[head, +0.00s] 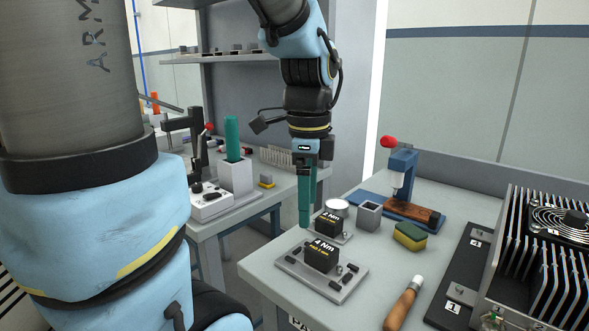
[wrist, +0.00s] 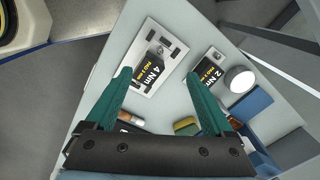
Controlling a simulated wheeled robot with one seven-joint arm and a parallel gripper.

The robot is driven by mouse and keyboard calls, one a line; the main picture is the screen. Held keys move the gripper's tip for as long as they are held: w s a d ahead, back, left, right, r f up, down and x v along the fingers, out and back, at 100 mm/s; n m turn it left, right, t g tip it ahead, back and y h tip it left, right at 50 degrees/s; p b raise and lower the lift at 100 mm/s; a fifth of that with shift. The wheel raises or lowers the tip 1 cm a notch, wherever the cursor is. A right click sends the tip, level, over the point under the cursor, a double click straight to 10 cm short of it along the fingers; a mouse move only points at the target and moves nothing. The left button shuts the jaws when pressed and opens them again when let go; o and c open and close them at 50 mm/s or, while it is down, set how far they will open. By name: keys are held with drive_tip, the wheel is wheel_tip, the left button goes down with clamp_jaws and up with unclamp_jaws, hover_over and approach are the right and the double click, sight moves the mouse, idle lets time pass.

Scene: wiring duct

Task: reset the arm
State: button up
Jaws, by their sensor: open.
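My gripper (head: 304,215) hangs from my arm, pointing down over the left corner of the near table (head: 262,268). In the wrist view its two green fingers (wrist: 158,75) are spread apart with nothing between them. Below and beyond the fingertips are two black blocks on grey plates: the 4 Nm block (head: 322,256) and the 2 Nm block (head: 328,224). Both also show in the wrist view, the 4 Nm block (wrist: 152,68) and the 2 Nm block (wrist: 208,72). The fingers look clear of both, though the exact height is hard to judge.
A finned metal unit (head: 545,260) fills the right. Another bench (head: 236,205) stands behind left.

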drive_tip(key=w+a+f+n+p, duration=0.1)
drive_tip(key=a+n, duration=0.2)
drive_tip(key=n, duration=0.3)
drive_tip(key=w+a+f+n+p, duration=0.1)
drive_tip(key=a+f+n, duration=0.1)
drive_tip(key=n, duration=0.4)
drive_tip(key=a+f+n+t+p, duration=0.1)
drive_tip(key=a+n+p, duration=0.1)
drive_tip(key=a+n, duration=0.3)
drive_tip(key=shift+w+f+n, duration=0.3)
drive_tip(key=shift+w+n, duration=0.1)
drive_tip(key=shift+n, duration=0.1)
drive_tip(key=shift+a+f+n, duration=0.2)
drive_tip(key=shift+a+n, duration=0.1)
drive_tip(key=shift+n, duration=0.4)
